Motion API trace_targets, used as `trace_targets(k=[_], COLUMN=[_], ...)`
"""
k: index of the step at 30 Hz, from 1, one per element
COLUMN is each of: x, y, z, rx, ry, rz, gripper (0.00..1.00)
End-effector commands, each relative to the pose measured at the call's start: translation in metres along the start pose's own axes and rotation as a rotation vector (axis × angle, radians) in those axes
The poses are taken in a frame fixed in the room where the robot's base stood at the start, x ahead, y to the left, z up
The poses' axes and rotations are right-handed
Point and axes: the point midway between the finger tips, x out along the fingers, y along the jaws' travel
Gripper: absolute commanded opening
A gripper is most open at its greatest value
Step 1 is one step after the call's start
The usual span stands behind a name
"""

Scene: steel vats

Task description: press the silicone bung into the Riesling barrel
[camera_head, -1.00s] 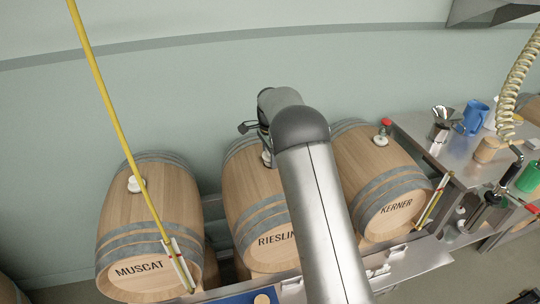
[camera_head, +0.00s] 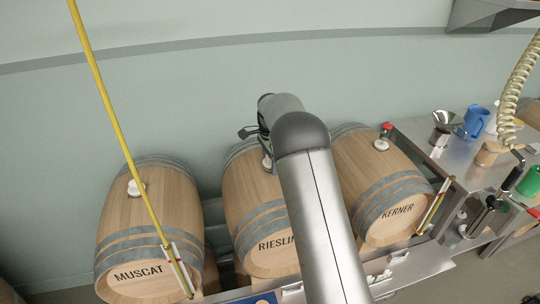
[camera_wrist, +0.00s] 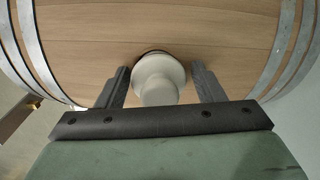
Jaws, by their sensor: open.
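The Riesling barrel (camera_head: 254,188) lies on its side between two others in the head view, its top partly hidden by my arm. Its wooden side also fills the wrist view (camera_wrist: 80,40). The white silicone bung (camera_wrist: 158,80) stands at the dark-edged hole in the barrel; how deep it sits I cannot tell. In the head view only a bit of the bung (camera_head: 267,163) shows below my wrist. My gripper (camera_wrist: 158,88) is open, with one finger on each side of the bung and visible gaps between.
The Muscat barrel (camera_head: 152,222) with a white bung stands left, and the Kerner barrel (camera_head: 382,185) right. A yellow pole (camera_head: 110,115) crosses the view at left. A steel bench (camera_head: 440,160) with a blue jug (camera_head: 476,121) is at right, below a coiled hose (camera_head: 515,85).

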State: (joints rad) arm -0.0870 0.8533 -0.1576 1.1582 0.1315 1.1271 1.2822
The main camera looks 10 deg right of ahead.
Motion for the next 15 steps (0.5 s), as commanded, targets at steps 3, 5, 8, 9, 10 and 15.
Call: trace_targets(k=[3, 5, 8, 9, 10, 15], x=[0.003, -0.006, -0.029, -0.039, -0.047, -0.092], y=[0.006, 0.005, 0.003, 0.003, 0.002, 0.001], z=[0.0, 0.0, 0.0, 0.0, 0.0, 0.0], rx=[0.003, 0.003, 0.002, 0.002, 0.002, 0.002], ry=[-0.005, -0.004, -0.002, -0.001, -0.001, 0.0], rz=[0.026, 0.022, 0.014, 0.011, 0.008, 0.003], gripper=[0.75, 0.75, 0.75, 0.75, 0.75, 0.75])
